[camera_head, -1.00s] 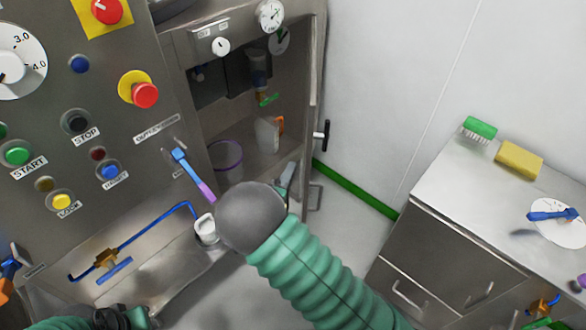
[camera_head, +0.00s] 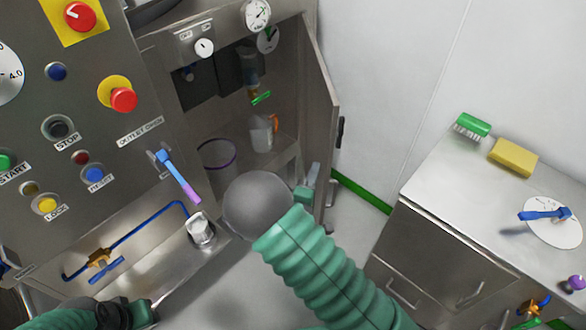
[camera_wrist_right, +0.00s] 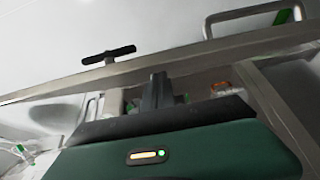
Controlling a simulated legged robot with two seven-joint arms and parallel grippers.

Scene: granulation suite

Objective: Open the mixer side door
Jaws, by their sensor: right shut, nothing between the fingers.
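The mixer side door (camera_head: 320,100) is a grey metal panel at the right of the mixer opening. It stands partly open, swung out to the right, with its inner face showing. Its black handle (camera_head: 340,132) is on the outer side; it also shows in the right wrist view (camera_wrist_right: 108,54). My right gripper (camera_head: 313,178) is beyond my grey wrist ball, by the lower inner side of the door. Its fingers (camera_wrist_right: 158,90) are together and empty, close to the door edge; contact is unclear. My left gripper (camera_head: 138,312) is at the bottom left, its fingers unclear.
The control panel (camera_head: 120,60) fills the left, with a blue-purple lever (camera_head: 178,175) sticking out. A steel counter (camera_head: 440,190) at the right carries a green brush (camera_head: 473,125), a yellow sponge (camera_head: 513,157) and a white disc (camera_head: 552,222). Floor shows between mixer and counter.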

